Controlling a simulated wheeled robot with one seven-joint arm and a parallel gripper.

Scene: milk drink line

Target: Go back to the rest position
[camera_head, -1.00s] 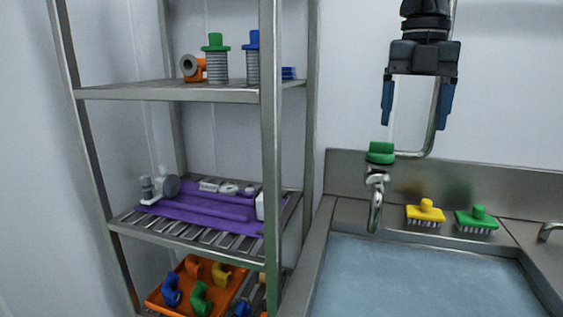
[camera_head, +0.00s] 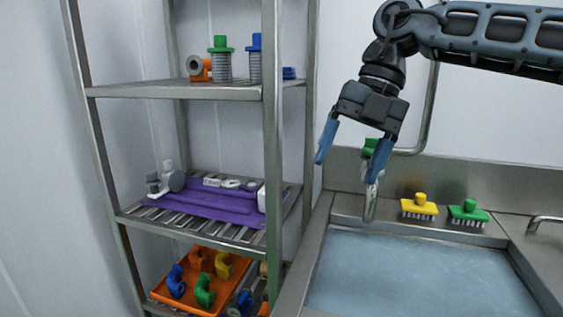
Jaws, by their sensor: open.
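My gripper (camera_head: 345,172) hangs from my arm at the upper right, over the left edge of the sink. Its two blue fingers are spread apart and point down and a little left, with nothing between them. The right finger partly covers the tap and its green part (camera_head: 370,146).
A metal rack (camera_head: 175,91) stands left of my gripper. Its shelves hold green and blue capped parts, a purple mat (camera_head: 205,205) with fittings and an orange tray (camera_head: 160,291). The water-filled sink (camera_head: 420,275) has a yellow brush (camera_head: 419,208) and a green brush (camera_head: 468,213) behind it.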

